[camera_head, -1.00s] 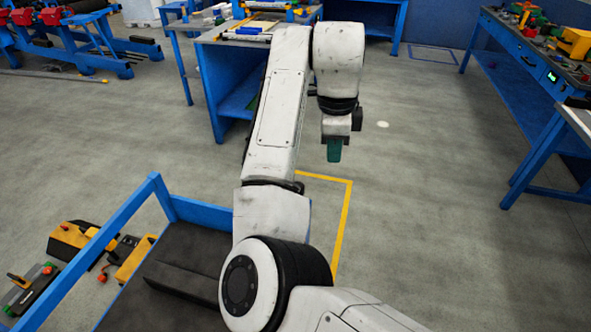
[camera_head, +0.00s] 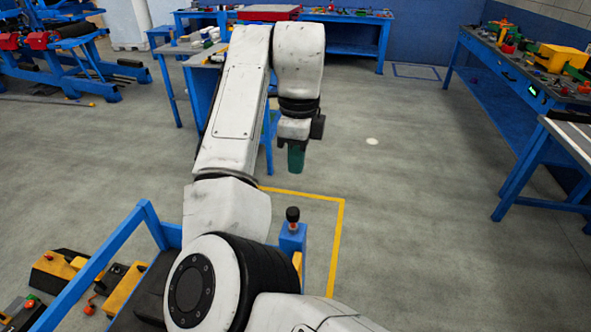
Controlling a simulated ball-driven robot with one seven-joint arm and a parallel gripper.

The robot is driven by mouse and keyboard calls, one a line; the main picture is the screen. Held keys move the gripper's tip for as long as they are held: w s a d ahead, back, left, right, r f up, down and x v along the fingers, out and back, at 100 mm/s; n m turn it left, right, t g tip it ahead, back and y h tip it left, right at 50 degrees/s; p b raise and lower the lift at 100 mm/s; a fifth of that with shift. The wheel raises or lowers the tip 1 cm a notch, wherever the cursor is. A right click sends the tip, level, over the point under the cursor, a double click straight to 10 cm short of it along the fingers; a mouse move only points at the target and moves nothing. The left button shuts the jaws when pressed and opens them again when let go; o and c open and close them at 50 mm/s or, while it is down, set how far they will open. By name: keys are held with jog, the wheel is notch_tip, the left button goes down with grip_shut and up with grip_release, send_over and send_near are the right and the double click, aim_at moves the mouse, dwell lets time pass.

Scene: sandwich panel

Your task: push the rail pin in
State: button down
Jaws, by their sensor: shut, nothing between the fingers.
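A black-knobbed pin (camera_head: 292,214) stands upright on top of a blue post (camera_head: 292,240) at the right end of the blue rail frame. It looks like the rail pin, and I cannot tell how deep it sits. My gripper (camera_head: 296,162) hangs from my raised arm with green fingers pointing down. It is shut and empty. In the picture it is above the knob and apart from it. My arm hides part of the frame and its dark deck.
The blue side rail (camera_head: 92,268) runs along the lower left, with yellow and black tools (camera_head: 75,275) beyond it. Blue workbenches (camera_head: 525,75) stand at the right and at the back. The grey floor right of my gripper is clear around a yellow floor line (camera_head: 338,245).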

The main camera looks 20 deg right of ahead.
aim_at(295, 213)
notch_tip(295, 213, down, 12)
jog(key=shift+w+a+f+p, duration=0.1)
jog(key=shift+w+a+p, duration=0.05)
jog(key=shift+p, duration=0.5)
jog(key=shift+f+b, duration=0.4)
jog(key=shift+f, duration=1.15)
